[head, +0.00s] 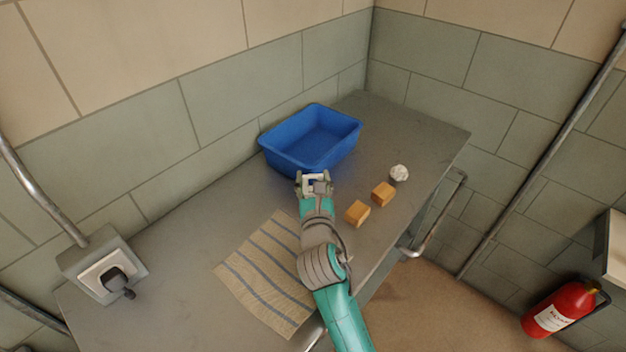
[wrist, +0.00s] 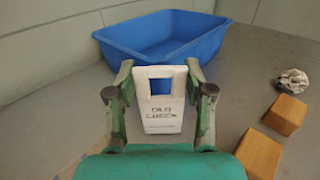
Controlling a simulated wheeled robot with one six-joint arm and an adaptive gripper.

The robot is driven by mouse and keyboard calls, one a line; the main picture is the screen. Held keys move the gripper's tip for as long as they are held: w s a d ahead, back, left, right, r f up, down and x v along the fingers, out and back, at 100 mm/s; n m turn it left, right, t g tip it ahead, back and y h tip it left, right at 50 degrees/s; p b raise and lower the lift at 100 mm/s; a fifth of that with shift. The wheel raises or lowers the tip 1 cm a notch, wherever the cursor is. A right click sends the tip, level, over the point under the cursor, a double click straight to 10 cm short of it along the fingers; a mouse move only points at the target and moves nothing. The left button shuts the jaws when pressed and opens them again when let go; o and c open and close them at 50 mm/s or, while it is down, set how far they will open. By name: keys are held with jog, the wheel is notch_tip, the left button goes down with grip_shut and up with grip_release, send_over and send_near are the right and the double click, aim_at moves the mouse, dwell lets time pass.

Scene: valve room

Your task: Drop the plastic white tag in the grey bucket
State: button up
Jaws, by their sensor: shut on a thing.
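The white plastic tag (wrist: 161,115) shows in the wrist view, upright with dark lettering and a square hole near its top. My gripper (wrist: 160,85) is shut on it, with one finger at each side edge. In the head view my gripper (head: 314,180) is just in front of the near side of a blue bin (head: 290,162), and the tag (head: 313,178) shows small and pale between the fingers. The bin is open-topped and looks empty in the part I see. I see no grey bucket; the only container in view is blue.
Two wooden blocks (head: 357,213) (head: 383,194) and a crumpled white ball (head: 399,173) lie right of my gripper. A striped cloth (head: 265,270) lies at the front left. A wall socket with a plug (head: 110,278) is at left. Walls stand behind the grey bench (head: 180,235).

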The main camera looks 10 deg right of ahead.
jog(key=shift+f, duration=0.15)
jog(key=o, duration=1)
